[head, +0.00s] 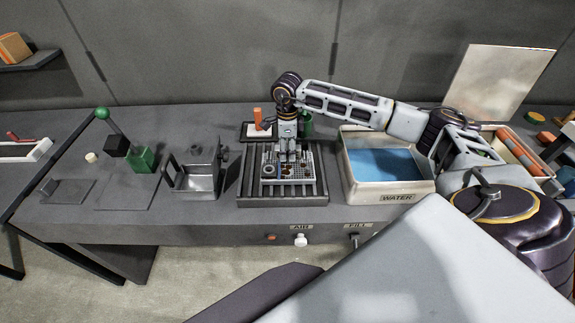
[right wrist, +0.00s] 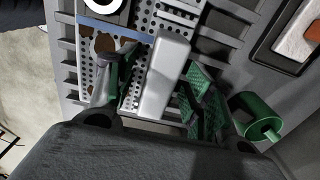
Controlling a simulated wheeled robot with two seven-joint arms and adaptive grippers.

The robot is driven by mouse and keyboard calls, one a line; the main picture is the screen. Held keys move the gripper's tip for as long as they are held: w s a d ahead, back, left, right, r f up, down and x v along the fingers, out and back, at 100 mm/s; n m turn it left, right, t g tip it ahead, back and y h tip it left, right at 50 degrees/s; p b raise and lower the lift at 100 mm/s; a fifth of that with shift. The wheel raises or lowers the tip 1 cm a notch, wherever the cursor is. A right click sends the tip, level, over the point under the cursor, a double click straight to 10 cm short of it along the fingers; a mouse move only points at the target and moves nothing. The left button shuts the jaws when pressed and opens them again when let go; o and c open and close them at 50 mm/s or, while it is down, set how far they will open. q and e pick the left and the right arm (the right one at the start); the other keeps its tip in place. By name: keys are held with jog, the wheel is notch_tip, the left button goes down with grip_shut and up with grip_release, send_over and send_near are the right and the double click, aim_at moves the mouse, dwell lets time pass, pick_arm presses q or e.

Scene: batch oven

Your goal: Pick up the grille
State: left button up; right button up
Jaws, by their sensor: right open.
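The grille (head: 307,172), a pale perforated plate with small parts on it, lies on a dark slatted rack (head: 282,195). In the right wrist view, the perforated grille (right wrist: 136,97) has a thick white bar (right wrist: 165,75) standing up from it. My right gripper (head: 288,155) points down over the grille and hides part of it. In the right wrist view, my right gripper (right wrist: 158,72) is open, with its fingers on either side of the bar. I cannot tell whether they touch it. My left gripper is not in view.
A water bin (head: 388,198) stands right of the rack, under my right arm. A grey metal holder (head: 197,182) stands to the left. Behind the rack are a dark tray with an orange-handled item (head: 258,122) and a green cylinder (head: 306,124).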

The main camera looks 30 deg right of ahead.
grip_shut()
jog(key=shift+r, duration=0.2)
dwell(0.4)
jog(key=shift+r+b, duration=1.1)
jog(key=shift+r, duration=3.75)
